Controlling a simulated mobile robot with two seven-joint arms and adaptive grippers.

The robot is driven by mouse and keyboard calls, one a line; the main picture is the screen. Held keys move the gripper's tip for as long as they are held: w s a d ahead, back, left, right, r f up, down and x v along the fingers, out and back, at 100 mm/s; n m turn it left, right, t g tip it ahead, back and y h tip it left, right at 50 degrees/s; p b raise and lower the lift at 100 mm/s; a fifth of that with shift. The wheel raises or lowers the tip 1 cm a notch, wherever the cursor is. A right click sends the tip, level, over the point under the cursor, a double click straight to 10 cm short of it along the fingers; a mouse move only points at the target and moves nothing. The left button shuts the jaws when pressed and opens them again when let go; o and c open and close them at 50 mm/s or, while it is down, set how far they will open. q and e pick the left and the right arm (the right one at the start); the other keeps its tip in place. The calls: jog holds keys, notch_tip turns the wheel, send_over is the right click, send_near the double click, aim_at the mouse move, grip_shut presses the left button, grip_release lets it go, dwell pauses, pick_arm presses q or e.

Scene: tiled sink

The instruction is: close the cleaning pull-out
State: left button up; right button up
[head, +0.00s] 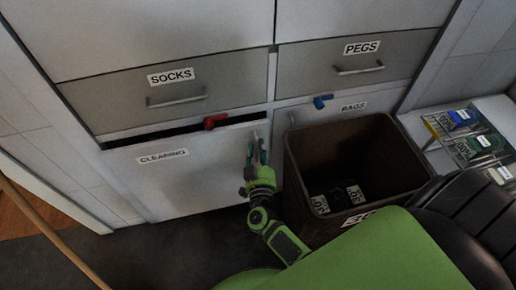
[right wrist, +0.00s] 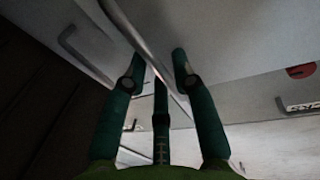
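The pull-out labelled CLEANING (head: 185,178) is the pale front at lower left in the head view. A dark gap shows above it, so it stands slightly out. A red piece (head: 215,121) sits at its top edge. My right gripper (head: 257,148) is at the right edge of this front, fingers pointing up and away. In the right wrist view its teal fingers (right wrist: 158,68) are spread, with a pale diagonal bar or edge between them. I cannot tell whether they touch it. My left gripper is not in view.
Drawers SOCKS (head: 125,95) and PEGS (head: 400,60) are above. A rack of coloured items (head: 470,140) is at right.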

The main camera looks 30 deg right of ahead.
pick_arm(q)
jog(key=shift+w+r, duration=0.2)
pick_arm(e)
jog(key=shift+w+d, duration=0.1)
jog(key=shift+w, duration=0.15)
grip_shut()
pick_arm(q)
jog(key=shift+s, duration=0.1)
pick_arm(e)
jog(key=shift+w, duration=0.15)
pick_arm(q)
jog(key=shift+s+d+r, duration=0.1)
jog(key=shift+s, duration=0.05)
pick_arm(e)
jog(key=x, duration=0.4)
jog(key=shift+w+a+r, duration=0.15)
jog(key=shift+w+a, duration=0.15)
jog(key=shift+w, duration=0.05)
